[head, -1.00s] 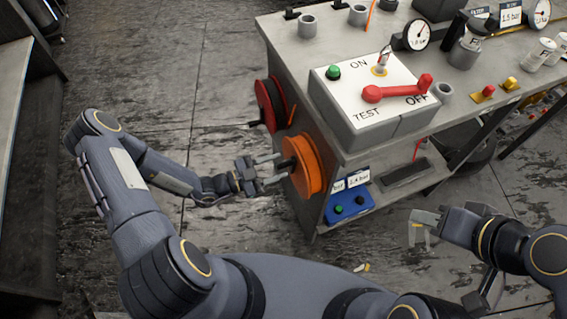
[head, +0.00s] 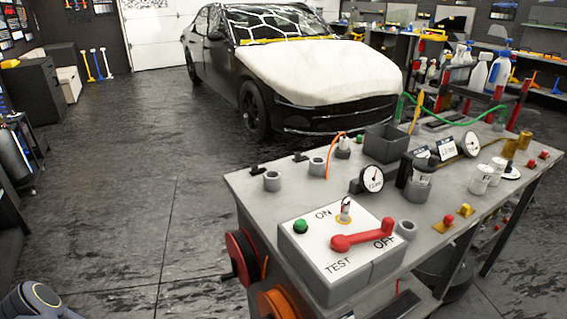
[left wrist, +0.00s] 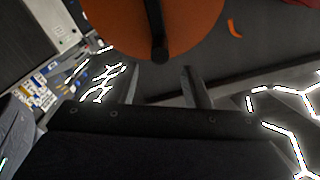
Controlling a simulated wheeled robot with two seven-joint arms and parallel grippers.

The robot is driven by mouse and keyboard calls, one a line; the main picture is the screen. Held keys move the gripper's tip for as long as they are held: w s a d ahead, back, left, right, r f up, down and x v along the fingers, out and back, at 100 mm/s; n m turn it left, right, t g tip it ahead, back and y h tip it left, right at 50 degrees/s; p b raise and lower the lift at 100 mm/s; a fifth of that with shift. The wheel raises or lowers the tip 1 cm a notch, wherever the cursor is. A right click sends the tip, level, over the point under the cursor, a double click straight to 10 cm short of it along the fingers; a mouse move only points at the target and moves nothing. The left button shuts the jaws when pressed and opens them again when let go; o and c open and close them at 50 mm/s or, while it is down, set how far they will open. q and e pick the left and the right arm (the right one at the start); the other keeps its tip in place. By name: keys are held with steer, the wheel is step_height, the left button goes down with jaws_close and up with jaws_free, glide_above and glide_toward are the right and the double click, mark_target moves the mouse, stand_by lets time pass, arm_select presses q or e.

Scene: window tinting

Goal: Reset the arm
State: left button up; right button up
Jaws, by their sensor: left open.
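My left gripper (left wrist: 162,85) is open and empty in the left wrist view, its two fingers apart. An orange reel (left wrist: 180,25) with a dark hub or handle lies just beyond the fingertips, apart from them. In the head view the top of the orange reel (head: 280,302) shows at the lower edge, on the side of the grey workbench (head: 250,188). Only a bit of my left arm shows at the lower left corner of the head view; neither gripper is visible there.
On the bench stand a control box (head: 318,248) with a red lever (head: 362,238), gauges, cups and bottles. A red reel (head: 240,257) hangs on the bench side. A black car (head: 285,70) with a white-covered hood stands behind. The floor at left is clear.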

arm_select(q)
steer(key=s+r+m+g+y+p, duration=0.1)
steer(key=s+r+m+g, duration=0.25)
steer(key=r+m, duration=0.8)
steer(key=s+r+m+g+y+p, duration=0.1)
steer(key=s+r+m+g+y, duration=0.35)
steer(key=m, duration=1.15)
steer(key=s+a+r+m+t+y+p, duration=0.1)
steer(key=s+r+m, duration=0.3)
steer(key=m, duration=0.9)
steer(key=s+a+r+m+t+y+p, duration=0.1)
steer(key=s+a+r+m+t+y, duration=0.1)
steer(key=r+m, duration=0.7)
steer(key=s+a+m+y, duration=0.1)
steer(key=s+m+y, duration=0.1)
steer(key=s+m, duration=0.1)
steer(key=shift+a+r+m+t+y+p, duration=0.3)
steer(key=shift+a+m+t+y, duration=0.1)
steer(key=shift+m, duration=0.45)
